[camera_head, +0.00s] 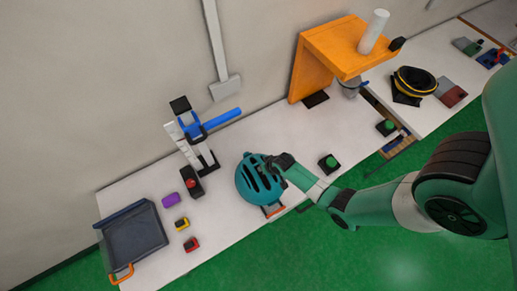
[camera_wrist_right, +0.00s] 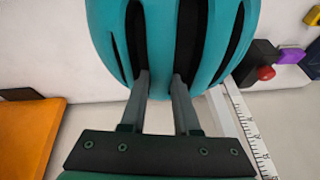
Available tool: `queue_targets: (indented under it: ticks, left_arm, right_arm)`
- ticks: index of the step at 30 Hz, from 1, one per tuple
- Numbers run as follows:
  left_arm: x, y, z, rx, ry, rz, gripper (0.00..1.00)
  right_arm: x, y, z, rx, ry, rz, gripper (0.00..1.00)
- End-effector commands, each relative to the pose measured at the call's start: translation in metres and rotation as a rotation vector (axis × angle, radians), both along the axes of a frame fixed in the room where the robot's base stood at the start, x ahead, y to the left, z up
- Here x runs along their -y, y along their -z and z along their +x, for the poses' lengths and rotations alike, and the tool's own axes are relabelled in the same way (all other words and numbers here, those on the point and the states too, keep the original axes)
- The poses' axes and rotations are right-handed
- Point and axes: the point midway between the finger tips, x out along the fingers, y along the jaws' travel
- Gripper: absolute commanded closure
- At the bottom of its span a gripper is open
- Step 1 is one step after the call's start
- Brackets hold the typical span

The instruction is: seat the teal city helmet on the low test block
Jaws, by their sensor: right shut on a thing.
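The teal helmet (camera_head: 255,182) with dark vent slots is over the front middle of the white table in the head view. My right gripper (camera_head: 283,163) is shut on the helmet at its right side. In the right wrist view, the fingers of my right gripper (camera_wrist_right: 159,82) reach into two vents of the helmet (camera_wrist_right: 205,40), with a teal rib between them. I cannot tell whether the helmet touches anything below. A small orange and grey piece (camera_head: 273,210) shows just under its lower edge. I cannot make out the low test block for certain. My left gripper is not in view.
A measuring tower (camera_head: 187,150) with a blue arm (camera_head: 221,119) and a red-button box (camera_head: 193,183) stand left of the helmet. A dark tray (camera_head: 135,243) and small coloured blocks lie further left. An orange stand (camera_head: 325,50) and green-button box (camera_head: 329,163) are to the right.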

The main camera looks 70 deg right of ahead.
Motion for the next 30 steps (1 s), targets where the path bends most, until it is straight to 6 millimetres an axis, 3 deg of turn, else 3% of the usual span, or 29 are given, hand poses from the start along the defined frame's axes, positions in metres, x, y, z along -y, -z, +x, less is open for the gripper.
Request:
queue_targets:
  ticks: [1,3,15,30]
  left_arm:
    - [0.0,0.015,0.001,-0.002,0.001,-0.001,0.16]
    - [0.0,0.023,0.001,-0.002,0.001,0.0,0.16]
    - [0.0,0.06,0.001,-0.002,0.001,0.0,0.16]
    - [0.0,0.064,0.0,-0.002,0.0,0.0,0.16]
  right_arm:
    - [0.0,0.014,0.0,0.001,0.001,0.0,1.0]
    - [0.001,0.022,-0.001,0.0,0.002,-0.001,1.0]
    - [0.001,0.063,-0.002,-0.001,0.004,0.0,1.0]
    - [0.0,0.067,0.0,0.0,0.0,0.0,1.0]
